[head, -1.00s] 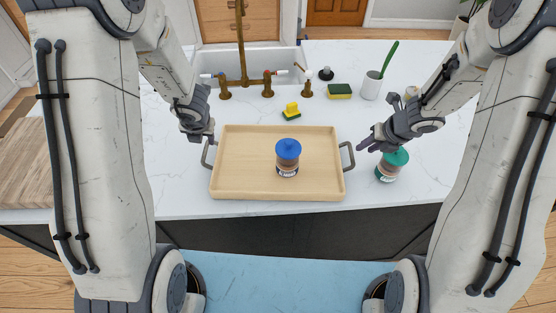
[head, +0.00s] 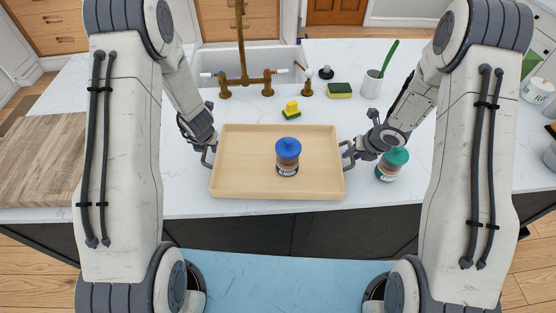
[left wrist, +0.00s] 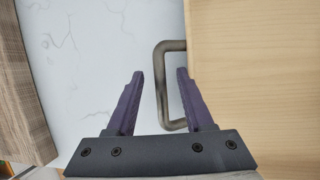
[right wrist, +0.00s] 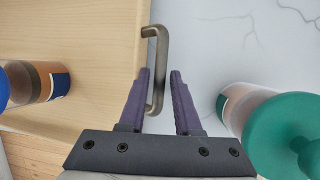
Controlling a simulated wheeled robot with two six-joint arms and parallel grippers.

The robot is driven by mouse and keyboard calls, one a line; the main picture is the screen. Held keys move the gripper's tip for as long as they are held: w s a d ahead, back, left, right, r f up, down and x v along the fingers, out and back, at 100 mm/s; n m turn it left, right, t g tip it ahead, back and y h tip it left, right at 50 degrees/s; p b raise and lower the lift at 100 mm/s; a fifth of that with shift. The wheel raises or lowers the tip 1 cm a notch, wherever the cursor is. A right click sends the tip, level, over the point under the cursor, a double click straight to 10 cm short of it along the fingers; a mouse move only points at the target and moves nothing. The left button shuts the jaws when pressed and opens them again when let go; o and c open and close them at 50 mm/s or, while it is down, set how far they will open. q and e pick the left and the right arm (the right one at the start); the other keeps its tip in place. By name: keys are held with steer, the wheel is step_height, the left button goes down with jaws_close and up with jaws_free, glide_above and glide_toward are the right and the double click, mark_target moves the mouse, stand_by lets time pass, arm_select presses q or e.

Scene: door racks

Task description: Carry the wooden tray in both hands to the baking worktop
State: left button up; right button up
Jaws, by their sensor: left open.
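The wooden tray (head: 240,180) lies flat on the white counter, with a metal handle at each short side. A blue-lidded jar (head: 288,157) stands upright on it. My left gripper (head: 207,147) is open at the left handle; in the left wrist view the fingers (left wrist: 158,75) are apart, with the handle (left wrist: 161,85) near the right finger. My right gripper (head: 350,150) is at the right handle; in the right wrist view its fingers (right wrist: 160,75) are apart, with the handle (right wrist: 154,70) between them. Neither grips its handle.
A green-lidded jar (head: 392,164) stands close to my right gripper. Behind the tray are a yellow sponge (head: 291,109), a sink (head: 262,65) with brass taps, another sponge (head: 340,90) and a cup (head: 371,86) with a green brush. A wooden board (head: 42,160) lies at left.

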arm_select(q)
steer(key=shift+w+a+f, duration=0.1)
steer(key=shift+w+f, duration=0.1)
steer(key=shift+f, duration=0.25)
arm_select(e)
steer(key=shift+w+a+f, duration=0.1)
steer(key=shift+w+f, duration=0.1)
steer(key=shift+f, duration=0.25)
arm_select(q)
steer(key=c, duration=0.4)
arm_select(e)
steer(key=c, duration=0.4)
arm_select(q)
jaws_close()
arm_select(e)
jaws_close()
arm_select(q)
steer(key=shift+r, duration=0.1)
arm_select(e)
steer(key=shift+r, duration=0.1)
